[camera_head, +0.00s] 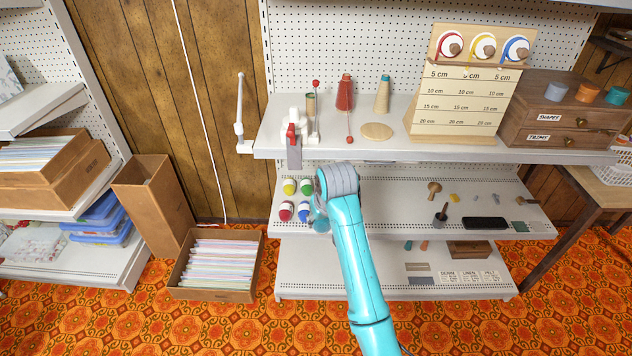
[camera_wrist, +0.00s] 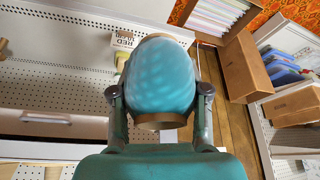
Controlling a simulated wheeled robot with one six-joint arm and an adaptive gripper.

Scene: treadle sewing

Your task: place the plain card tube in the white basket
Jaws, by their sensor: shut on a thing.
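My gripper (camera_wrist: 160,93) is shut on a rounded blue thing (camera_wrist: 160,70), with one finger on each side. A brown, card-like ring (camera_wrist: 160,121) shows at its near end. In the head view, my gripper (camera_head: 320,208) is at the left of the middle shelf, partly behind my arm. An upright tan tube-like thing (camera_head: 310,103) stands at the left of the top shelf; I cannot tell whether it is the plain card tube. A white basket (camera_head: 614,173) is partly visible at the right edge, on a wooden table.
Yellow, green, red and blue round things (camera_head: 287,211) are left of my gripper. A red cone (camera_head: 345,92) and a tan, teal-topped cone (camera_head: 382,95) stand on the top shelf (camera_head: 365,151). A wooden drawer box (camera_head: 560,108) stands right. Patterned floor is clear in front.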

